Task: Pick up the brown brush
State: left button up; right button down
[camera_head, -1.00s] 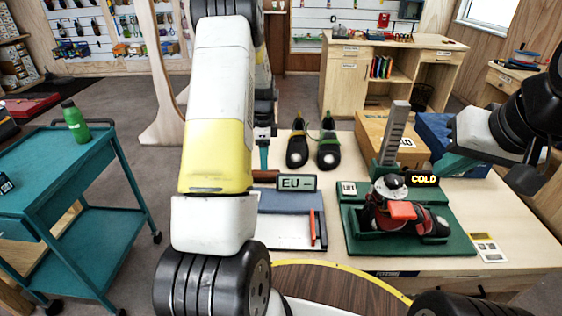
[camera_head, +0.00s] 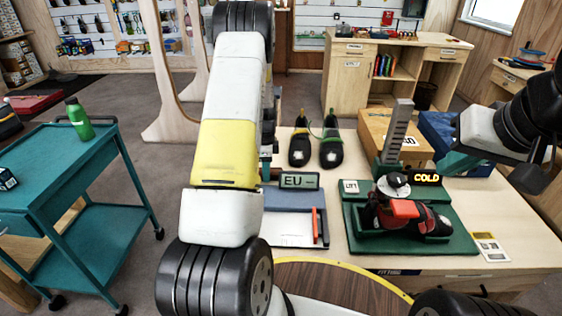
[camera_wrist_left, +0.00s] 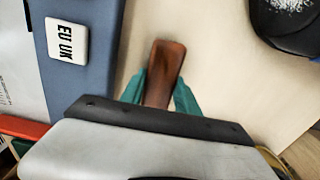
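The brown brush (camera_wrist_left: 165,72) shows in the left wrist view as a reddish-brown wooden piece over the pale tabletop. Its near end lies between the teal fingers of my left gripper (camera_wrist_left: 160,90); its far end sticks out past the tips. The fingers appear very close to its sides; I cannot tell whether they press on it. In the head view my left arm hides most of the brush, and one teal fingertip of my left gripper (camera_head: 265,168) shows beside the EU display. My right gripper (camera_head: 457,163) is at the right, its teal finger partly visible, its opening unclear.
A blue mat (camera_wrist_left: 95,65) with an EU UK tag lies left of the brush. Dark climbing shoes (camera_head: 331,150) stand behind the EU display (camera_head: 299,180). A green fixture base (camera_head: 455,237) holds a red and black shoe (camera_head: 390,213). A wooden box (camera_head: 378,128) stands behind.

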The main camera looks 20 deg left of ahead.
pick_arm(q)
grip_shut()
jog(key=shift+r, duration=0.1)
notch_tip(320, 180, up, 10)
jog(key=shift+f, duration=0.1)
jog(key=shift+c, duration=0.4)
grip_release()
jog(key=c, duration=0.5)
